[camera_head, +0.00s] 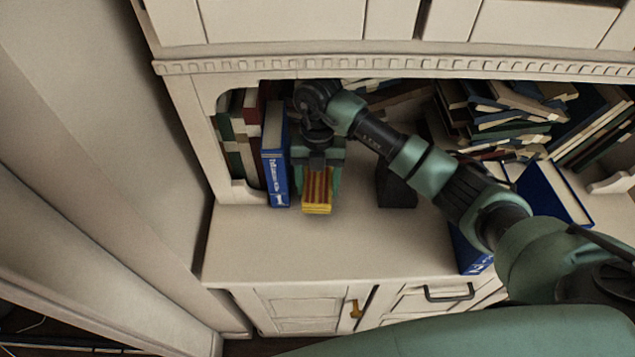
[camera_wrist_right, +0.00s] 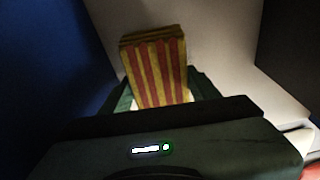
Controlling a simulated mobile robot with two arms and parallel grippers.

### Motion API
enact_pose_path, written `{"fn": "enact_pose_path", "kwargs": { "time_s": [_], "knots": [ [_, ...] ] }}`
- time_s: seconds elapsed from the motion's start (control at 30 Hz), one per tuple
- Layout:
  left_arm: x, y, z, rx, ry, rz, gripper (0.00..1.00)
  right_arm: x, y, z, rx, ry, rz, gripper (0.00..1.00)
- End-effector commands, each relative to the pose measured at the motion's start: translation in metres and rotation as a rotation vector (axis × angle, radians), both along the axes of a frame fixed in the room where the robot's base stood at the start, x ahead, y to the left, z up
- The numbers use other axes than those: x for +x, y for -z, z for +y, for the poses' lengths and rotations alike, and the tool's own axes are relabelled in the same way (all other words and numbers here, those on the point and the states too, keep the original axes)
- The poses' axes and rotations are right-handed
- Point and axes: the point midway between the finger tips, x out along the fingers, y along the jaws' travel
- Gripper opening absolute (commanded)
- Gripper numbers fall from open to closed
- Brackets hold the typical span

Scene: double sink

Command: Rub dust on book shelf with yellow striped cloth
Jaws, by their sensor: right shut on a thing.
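The yellow and red striped cloth (camera_head: 317,192) is folded into a thick block. My right gripper (camera_head: 318,178) is shut on it, inside the shelf opening, just to the right of the blue book marked 1. In the right wrist view the cloth (camera_wrist_right: 155,68) stands out between the fingers (camera_wrist_right: 160,95) over the pale shelf. The book shelf's bare surface (camera_head: 270,240) shows in front of the cloth. I cannot make out dust on it. Whether the cloth touches the surface I cannot tell. My left gripper is not in view.
The blue book (camera_head: 275,165) stands close to the left of my gripper, with more books (camera_head: 240,140) behind it. A dark block-like object (camera_head: 396,188) sits to the right. Stacked books (camera_head: 510,110) and an open-looking blue book (camera_head: 550,195) fill the right side.

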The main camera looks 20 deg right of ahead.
Motion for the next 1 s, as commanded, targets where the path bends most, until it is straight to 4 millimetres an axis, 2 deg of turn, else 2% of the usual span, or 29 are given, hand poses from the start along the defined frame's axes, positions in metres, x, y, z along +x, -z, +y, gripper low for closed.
{"fn": "enact_pose_path", "kwargs": {
  "time_s": [1.0],
  "knots": [
    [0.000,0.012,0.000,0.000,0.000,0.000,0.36,0.000,0.017,0.000,-0.001,0.000,0.000,0.29]
  ]
}}
